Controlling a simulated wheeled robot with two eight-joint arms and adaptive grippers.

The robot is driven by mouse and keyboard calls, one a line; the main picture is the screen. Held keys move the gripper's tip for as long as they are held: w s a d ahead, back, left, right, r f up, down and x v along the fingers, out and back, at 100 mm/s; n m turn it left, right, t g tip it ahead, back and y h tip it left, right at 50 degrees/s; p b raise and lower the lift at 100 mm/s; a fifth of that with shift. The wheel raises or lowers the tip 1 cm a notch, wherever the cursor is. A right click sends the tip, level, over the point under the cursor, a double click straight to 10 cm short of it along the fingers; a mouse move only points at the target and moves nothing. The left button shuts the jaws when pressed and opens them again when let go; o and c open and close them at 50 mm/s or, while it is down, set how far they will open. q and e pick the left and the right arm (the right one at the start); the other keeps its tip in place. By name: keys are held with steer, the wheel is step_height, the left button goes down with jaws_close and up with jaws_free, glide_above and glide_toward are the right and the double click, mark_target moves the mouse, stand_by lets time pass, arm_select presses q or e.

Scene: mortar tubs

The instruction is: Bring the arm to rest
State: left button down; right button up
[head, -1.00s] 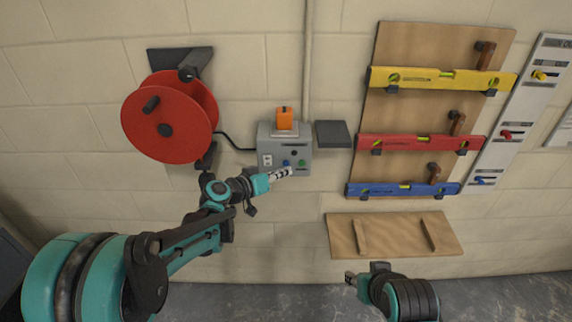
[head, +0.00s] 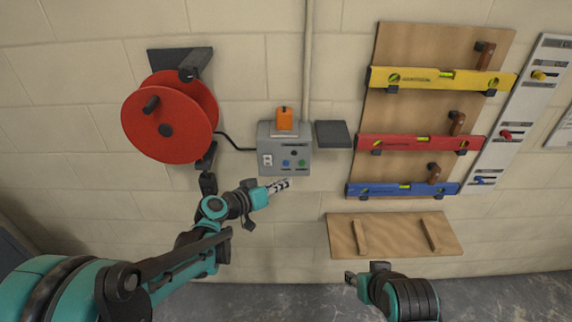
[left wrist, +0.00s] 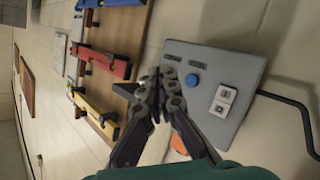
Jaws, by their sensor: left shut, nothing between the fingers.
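My left gripper (head: 279,185) is shut and empty in the head view. It is just below the grey control box (head: 285,150) on the wall, apart from it as far as I can tell. The box carries a blue button, a green button, a white socket and an orange part (head: 284,119) on top. In the left wrist view the shut fingers (left wrist: 160,78) point up the picture, with the box (left wrist: 222,85) and its blue button behind to the right. My right gripper (head: 357,279) is low in the head view; its fingers are too small to judge.
A red cable reel (head: 170,117) hangs left of the box, its black cable running to it. A dark small shelf (head: 333,134) is right of the box. A wooden board (head: 407,128) holds yellow, red and blue levels. A lower wooden panel (head: 393,236) is near the right gripper.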

stand_by(0.3)
arm_select(q)
steer(key=s+a+f+n+g+y, duration=0.1)
steer(key=s+a+y, duration=0.2)
steer(key=s+a, duration=0.2)
steer(key=s+a+f+n+g+y, duration=0.1)
steer(key=s+a, duration=0.5)
steer(key=s, duration=0.6)
steer(key=s+a+f+n+g+y, duration=0.1)
steer(key=s+a+f+y, duration=0.1)
steer(key=s+a+y, duration=0.4)
steer(key=s, duration=0.3)
steer(key=shift+f+g, duration=0.25)
steer(key=shift+g, duration=0.05)
steer(key=shift+s, duration=0.1)
